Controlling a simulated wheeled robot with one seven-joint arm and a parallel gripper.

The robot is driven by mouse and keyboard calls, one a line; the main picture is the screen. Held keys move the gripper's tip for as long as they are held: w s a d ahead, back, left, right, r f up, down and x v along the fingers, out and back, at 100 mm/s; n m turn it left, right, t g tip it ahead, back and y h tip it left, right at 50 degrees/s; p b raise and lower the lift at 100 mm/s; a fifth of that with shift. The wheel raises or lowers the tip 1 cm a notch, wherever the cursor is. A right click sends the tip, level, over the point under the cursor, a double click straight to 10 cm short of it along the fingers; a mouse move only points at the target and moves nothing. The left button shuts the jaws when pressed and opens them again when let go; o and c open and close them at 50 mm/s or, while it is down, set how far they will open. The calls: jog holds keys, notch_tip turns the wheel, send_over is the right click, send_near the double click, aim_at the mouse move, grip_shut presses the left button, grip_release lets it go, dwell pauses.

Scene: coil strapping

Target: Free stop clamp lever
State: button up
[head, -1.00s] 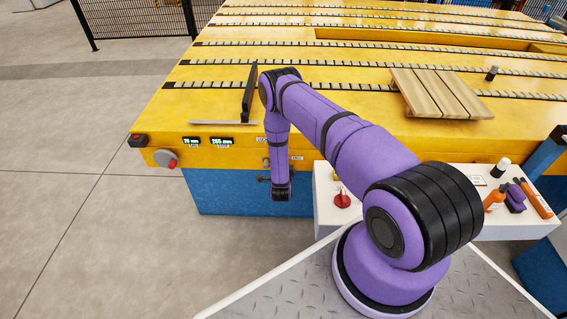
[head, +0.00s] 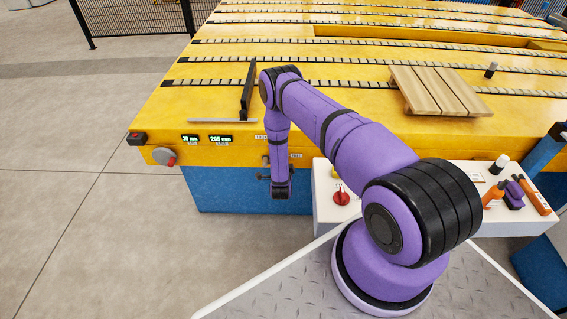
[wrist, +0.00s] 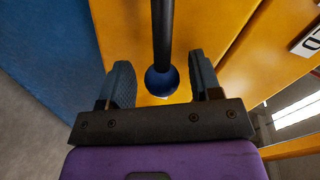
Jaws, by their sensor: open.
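The clamp lever (wrist: 163,35) is a dark rod ending in a round dark-blue knob (wrist: 161,82). In the wrist view the knob lies between the two fingers of my gripper (wrist: 163,72), with a visible gap on each side. My gripper is open and holds nothing. There the lever is mostly hidden by my arm.
A black upright stop plate (head: 248,90) stands on the table left of my arm. A white shelf (head: 335,212) with a red knob (head: 341,198), bottles and tools is right of my gripper. A wooden pallet (head: 437,92) lies on the table. Open floor is at left.

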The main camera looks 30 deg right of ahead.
jog(key=v, duration=1)
jog(key=shift+s+a, duration=0.25)
jog(key=shift+s, duration=0.05)
jog(key=shift+r, duration=0.1)
